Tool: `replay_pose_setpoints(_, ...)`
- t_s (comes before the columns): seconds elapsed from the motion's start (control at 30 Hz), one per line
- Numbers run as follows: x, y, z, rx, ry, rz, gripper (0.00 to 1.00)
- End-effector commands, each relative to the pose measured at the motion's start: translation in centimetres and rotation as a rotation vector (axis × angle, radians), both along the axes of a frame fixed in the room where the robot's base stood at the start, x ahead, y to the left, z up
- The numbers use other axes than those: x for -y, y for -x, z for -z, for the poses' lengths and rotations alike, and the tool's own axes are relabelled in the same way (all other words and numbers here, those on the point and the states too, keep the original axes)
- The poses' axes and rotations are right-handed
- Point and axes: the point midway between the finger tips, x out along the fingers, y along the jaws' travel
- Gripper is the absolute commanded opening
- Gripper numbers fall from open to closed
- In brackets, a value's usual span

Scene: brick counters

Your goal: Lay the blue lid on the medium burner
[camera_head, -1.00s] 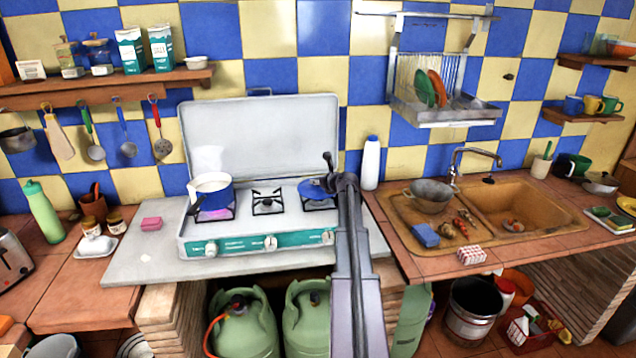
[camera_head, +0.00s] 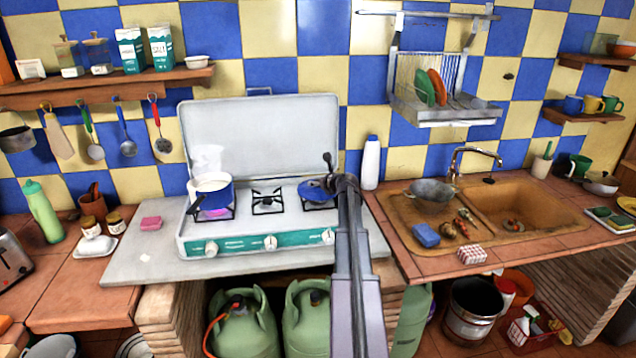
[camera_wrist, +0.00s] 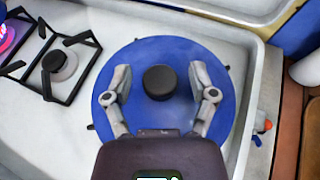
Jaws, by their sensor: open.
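The blue lid (camera_wrist: 160,112) is a round disc with a black knob (camera_wrist: 160,82). It lies over the right-hand burner of the stove, whose grate (camera_head: 318,204) shows only in part beneath it. In the head view the lid (camera_head: 310,188) is partly hidden by my arm. My gripper (camera_wrist: 160,70) is open above the lid, with one finger on each side of the knob and gaps between. The middle burner (camera_head: 267,202) is bare; it also shows in the wrist view (camera_wrist: 60,65). I cannot tell which burner is the medium one.
A steaming blue and white pot (camera_head: 212,192) stands on the left burner. The stove's raised cover (camera_head: 260,135) stands behind the burners. A white bottle (camera_head: 370,163) stands right of the stove. A pink sponge (camera_head: 151,223) lies on the counter at the left.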

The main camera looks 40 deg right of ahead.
Motion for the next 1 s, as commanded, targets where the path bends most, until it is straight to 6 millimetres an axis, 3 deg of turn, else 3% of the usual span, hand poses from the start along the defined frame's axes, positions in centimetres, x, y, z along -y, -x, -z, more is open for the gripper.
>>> replay_pose_setpoints(0.2, 0.0, 0.0, -0.9, 0.000, 0.000, 0.000, 0.74)
replay_pose_setpoints(0.8, -1.9, 8.8, -4.5, 0.000, 0.000, 0.002, 0.74)
replay_pose_setpoints(1.0, -2.1, 10.4, -5.1, 0.000, 0.000, 0.000, 0.74)
